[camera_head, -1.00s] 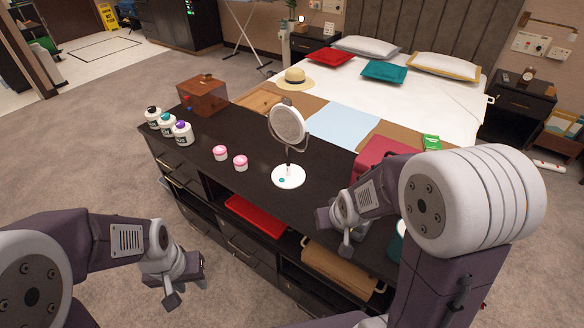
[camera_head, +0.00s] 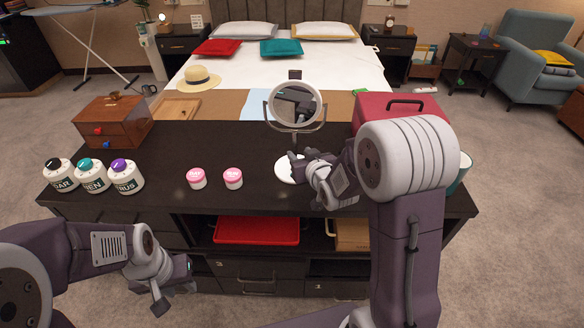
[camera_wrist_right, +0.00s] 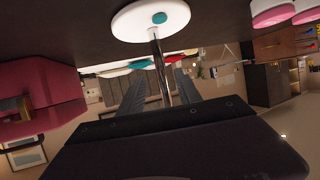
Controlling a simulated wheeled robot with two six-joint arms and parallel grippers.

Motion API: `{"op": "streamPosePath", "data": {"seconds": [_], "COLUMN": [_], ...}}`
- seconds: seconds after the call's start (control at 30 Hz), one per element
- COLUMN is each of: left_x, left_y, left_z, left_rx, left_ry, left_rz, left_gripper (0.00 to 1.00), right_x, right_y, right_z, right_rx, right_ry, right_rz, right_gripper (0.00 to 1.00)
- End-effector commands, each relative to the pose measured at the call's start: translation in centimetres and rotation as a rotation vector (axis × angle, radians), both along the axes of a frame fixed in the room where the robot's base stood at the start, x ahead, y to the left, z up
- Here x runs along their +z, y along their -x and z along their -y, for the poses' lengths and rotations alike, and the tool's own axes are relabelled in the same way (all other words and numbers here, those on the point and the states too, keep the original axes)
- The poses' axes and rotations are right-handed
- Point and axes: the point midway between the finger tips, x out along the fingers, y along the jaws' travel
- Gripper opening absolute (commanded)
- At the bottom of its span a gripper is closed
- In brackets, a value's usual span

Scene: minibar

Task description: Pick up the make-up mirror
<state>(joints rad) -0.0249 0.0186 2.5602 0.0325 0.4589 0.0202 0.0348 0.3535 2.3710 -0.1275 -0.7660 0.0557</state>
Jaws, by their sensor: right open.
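The make-up mirror (camera_head: 295,103) stands upright on the dark cabinet top, with a round tilting glass, a thin metal stem and a white round base. My right gripper (camera_head: 302,162) is at its stem, just above the base, partly hiding both. In the right wrist view, which is upside down, the mirror's base (camera_wrist_right: 150,20) is at the top and its stem runs down between the two open fingers (camera_wrist_right: 158,88). I cannot tell whether either finger touches it. My left gripper (camera_head: 174,286) appears open and empty, low in front of the cabinet.
Two pink-lidded jars (camera_head: 215,179) stand left of the mirror. Several labelled bottles (camera_head: 92,175) and a wooden box (camera_head: 113,121) are farther left. A red case (camera_head: 402,105) stands right, behind my right arm. The bed (camera_head: 285,65) lies behind the cabinet.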

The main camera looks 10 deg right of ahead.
Motion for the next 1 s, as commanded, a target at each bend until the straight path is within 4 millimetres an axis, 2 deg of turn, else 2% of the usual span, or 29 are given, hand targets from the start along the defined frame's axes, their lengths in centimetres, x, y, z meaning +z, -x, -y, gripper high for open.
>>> {"op": "streamPosePath", "data": {"seconds": [0.13, 0.37, 0.6, 0.87, 0.9, 1.0], "left_x": [-0.3, -0.4, -0.8, -0.8, -0.8, -0.8], "left_y": [0.0, 0.0, 0.0, 0.0, 0.0, 0.0], "left_z": [0.0, 0.0, 0.0, 0.0, 0.0, 0.0], "left_rx": [0.000, 0.000, 0.000, 0.000, 0.000, 0.000], "left_ry": [0.000, 0.000, 0.000, 0.000, 0.000, 0.000], "left_rz": [0.000, 0.000, 0.000, 0.000, 0.000, 0.000], "left_gripper": [0.36, 0.36, 0.36, 0.36, 0.36, 0.36], "right_x": [-1.1, -1.3, -2.6, -2.7, -2.7, -2.7], "right_y": [-2.2, -3.5, -7.3, -7.8, -7.8, -7.8], "right_z": [-0.2, -0.3, -0.7, -0.7, -0.7, -0.7], "right_rx": [0.001, 0.001, 0.000, 0.000, 0.000, 0.000], "right_ry": [0.000, 0.000, 0.000, 0.000, 0.000, 0.000], "right_rz": [-0.002, -0.001, -0.003, -0.003, -0.003, -0.003], "right_gripper": [0.41, 0.41, 0.41, 0.41, 0.35, 0.07]}}
